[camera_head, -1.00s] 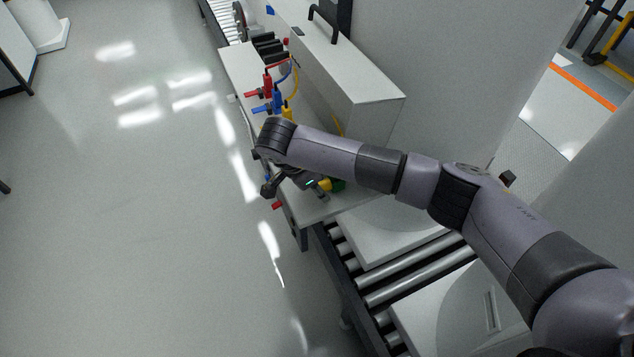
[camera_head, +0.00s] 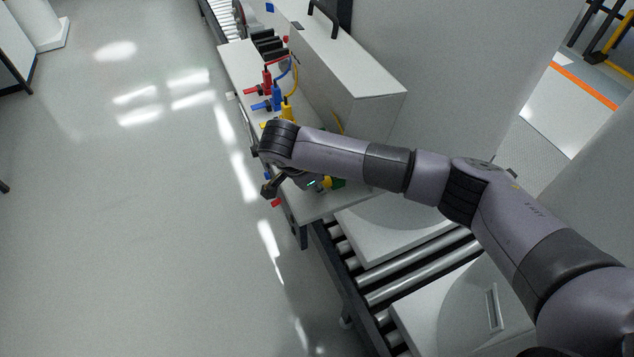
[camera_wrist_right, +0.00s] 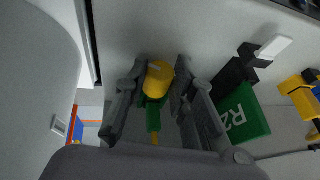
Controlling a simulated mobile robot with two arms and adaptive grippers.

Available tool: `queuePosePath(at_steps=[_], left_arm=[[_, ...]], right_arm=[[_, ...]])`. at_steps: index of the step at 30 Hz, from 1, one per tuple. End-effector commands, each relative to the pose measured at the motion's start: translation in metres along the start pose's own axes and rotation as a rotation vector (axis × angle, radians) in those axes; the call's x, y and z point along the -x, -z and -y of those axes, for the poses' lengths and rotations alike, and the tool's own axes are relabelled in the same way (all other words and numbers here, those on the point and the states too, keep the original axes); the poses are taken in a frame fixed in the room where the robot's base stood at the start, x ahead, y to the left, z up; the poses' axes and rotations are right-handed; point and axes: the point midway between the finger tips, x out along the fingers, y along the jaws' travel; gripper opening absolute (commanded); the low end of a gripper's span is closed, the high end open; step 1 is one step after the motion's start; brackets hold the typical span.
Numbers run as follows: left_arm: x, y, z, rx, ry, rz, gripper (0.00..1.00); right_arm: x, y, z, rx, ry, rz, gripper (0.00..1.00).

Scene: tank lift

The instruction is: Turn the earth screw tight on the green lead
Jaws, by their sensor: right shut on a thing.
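In the right wrist view a yellow round knob (camera_wrist_right: 158,78) sits between the two fingers of my right gripper (camera_wrist_right: 155,88). A green piece (camera_wrist_right: 153,115) lies directly under the knob, in line with it. The gripper is shut on the yellow knob. In the head view my right gripper (camera_head: 309,184) is low over the near end of the grey bench, largely hidden by my own wrist. A bit of yellow (camera_head: 327,182) and green (camera_head: 338,183) shows beside it. How tight the screw is cannot be seen. My left gripper is not in view.
A green block marked R2 (camera_wrist_right: 240,115) is close beside the gripper. Red (camera_head: 267,80), blue (camera_head: 277,95) and yellow (camera_head: 287,110) plugs with leads stand further along the bench. A large pale box (camera_head: 350,75) stands behind. A roller conveyor (camera_head: 400,282) runs below.

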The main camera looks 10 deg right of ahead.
Motion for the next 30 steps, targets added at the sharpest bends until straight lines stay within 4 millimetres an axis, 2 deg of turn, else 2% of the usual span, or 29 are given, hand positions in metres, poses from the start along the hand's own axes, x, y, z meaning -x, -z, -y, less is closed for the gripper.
queuePosePath(at_steps=[3, 12, 13, 22, 30], left_arm=[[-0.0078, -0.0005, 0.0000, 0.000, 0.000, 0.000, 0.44], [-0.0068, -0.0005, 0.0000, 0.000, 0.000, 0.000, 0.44], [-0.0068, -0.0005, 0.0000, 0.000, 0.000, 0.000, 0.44], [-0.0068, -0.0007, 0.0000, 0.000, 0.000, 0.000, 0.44], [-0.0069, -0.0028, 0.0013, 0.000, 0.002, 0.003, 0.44]], right_arm=[[-0.0017, 0.0006, -0.0010, -0.014, 0.036, -0.003, 0.00], [-0.0001, 0.0007, -0.0015, -0.018, 0.042, -0.002, 0.00], [-0.0001, 0.0006, -0.0015, -0.018, 0.042, -0.002, 0.24], [-0.0001, 0.0003, -0.0015, -0.017, 0.041, -0.001, 0.44], [0.0003, 0.0001, -0.0014, -0.017, 0.042, -0.001, 0.44]])
